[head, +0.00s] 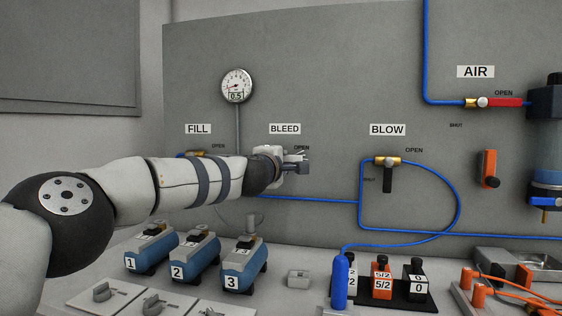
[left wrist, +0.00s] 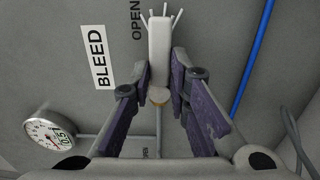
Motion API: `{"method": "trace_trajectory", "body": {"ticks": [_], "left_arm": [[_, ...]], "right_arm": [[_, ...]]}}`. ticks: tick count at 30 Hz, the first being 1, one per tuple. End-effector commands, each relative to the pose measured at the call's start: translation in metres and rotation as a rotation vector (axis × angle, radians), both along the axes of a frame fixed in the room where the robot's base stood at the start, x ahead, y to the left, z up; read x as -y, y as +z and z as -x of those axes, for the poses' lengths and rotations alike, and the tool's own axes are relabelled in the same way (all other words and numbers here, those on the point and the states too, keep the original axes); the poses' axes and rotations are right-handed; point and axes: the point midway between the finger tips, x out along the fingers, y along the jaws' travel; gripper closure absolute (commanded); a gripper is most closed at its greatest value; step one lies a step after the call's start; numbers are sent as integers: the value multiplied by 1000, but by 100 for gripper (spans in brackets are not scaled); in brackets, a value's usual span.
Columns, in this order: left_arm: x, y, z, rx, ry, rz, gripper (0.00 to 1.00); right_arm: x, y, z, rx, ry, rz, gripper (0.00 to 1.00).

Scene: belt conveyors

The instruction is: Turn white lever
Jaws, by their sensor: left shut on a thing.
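The white lever (left wrist: 159,50) belongs to the valve under the BLEED sign (head: 285,129). In the left wrist view it stands between my left gripper's fingers, pointing away from the brass valve body (left wrist: 160,95), along the wall beside the word OPEN (left wrist: 137,22). My left gripper (head: 298,163) is at this valve in the head view and hides most of it. In the left wrist view the fingertips of my left gripper (left wrist: 160,62) are shut on the lever from both sides. Thin pale prongs show beyond the lever's end. My right gripper is not in view.
A gauge (head: 236,86) hangs upper left of the valve. The FILL valve (head: 193,154) is partly behind my left arm. The BLOW valve's black lever (head: 388,180) and blue hose (head: 459,195) lie to the right. Numbered blue tanks (head: 195,260) stand below my arm.

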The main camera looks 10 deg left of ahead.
Motion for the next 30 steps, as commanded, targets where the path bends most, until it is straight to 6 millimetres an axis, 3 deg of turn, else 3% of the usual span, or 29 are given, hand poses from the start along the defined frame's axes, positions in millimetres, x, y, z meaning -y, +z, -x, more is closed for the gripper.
{"method": "trace_trajectory", "body": {"ticks": [1,9,10,12,23,30], "left_arm": [[-2,7,1,11,6,1,100],[-3,8,1,12,7,1,100],[-3,8,1,12,7,0,77],[-3,8,1,12,6,0,63],[-2,3,3,3,4,-1,63],[-3,4,39,4,1,0,63]], "right_arm": [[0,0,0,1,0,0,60],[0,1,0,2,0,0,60],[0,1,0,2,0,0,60],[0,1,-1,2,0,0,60],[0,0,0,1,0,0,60],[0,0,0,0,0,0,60]]}}
